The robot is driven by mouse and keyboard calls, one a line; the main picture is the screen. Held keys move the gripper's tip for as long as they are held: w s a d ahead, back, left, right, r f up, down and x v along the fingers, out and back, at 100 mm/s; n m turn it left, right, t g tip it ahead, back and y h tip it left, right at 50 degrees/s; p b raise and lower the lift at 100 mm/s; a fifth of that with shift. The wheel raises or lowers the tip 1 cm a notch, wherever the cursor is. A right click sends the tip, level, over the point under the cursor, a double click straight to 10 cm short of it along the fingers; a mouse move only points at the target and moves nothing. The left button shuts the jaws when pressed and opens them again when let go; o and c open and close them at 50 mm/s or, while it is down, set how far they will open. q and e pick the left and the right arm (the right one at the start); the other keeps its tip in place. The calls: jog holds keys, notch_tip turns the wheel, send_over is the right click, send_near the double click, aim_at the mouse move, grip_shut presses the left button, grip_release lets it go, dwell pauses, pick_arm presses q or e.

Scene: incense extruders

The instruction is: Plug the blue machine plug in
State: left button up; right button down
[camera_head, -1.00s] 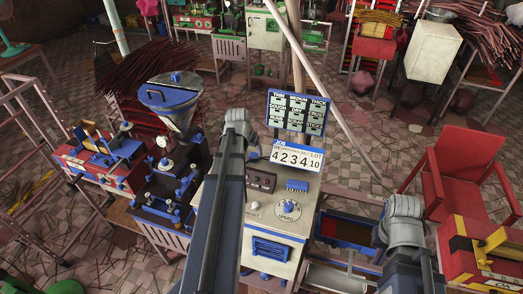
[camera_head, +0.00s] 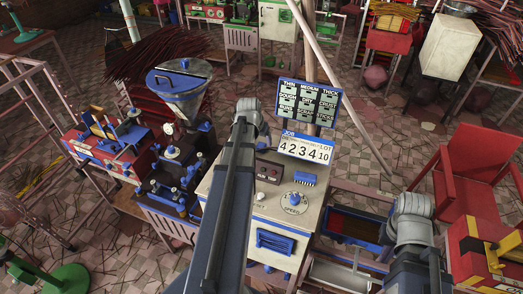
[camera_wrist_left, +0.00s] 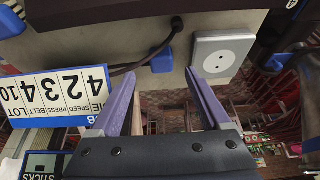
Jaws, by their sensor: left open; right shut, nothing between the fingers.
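In the left wrist view a blue block (camera_wrist_left: 162,60), which looks like the plug, is at the edge of the pale cabinet, just beyond my left fingertips. A dark cable (camera_wrist_left: 150,60) runs beside it; I cannot tell whether they join. A white round-faced socket (camera_wrist_left: 220,52) is on the cabinet to its right. My left gripper (camera_wrist_left: 160,74) is open, its two purple-blue fingers apart with nothing clearly held. In the head view my left arm reaches over the cabinet (camera_head: 276,222) and its fingers are hidden. My right arm's grey joint shows at right; its fingers are not visible.
A 4234 number board (camera_head: 306,148) stands at the cabinet's back, close to the left fingers in the wrist view (camera_wrist_left: 55,98). A funnel machine (camera_head: 180,85) stands left of the cabinet. A red chair (camera_head: 470,190) and a trough (camera_head: 345,275) are at right.

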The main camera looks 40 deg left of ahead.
aim_at(261, 145)
pick_arm(q)
jog(key=b+x, duration=0.5)
jog(key=shift+a+f, duration=0.1)
jog(key=shift+a, duration=0.05)
jog(key=shift+s, duration=0.1)
dwell(0.3)
grip_shut()
dwell(0.5)
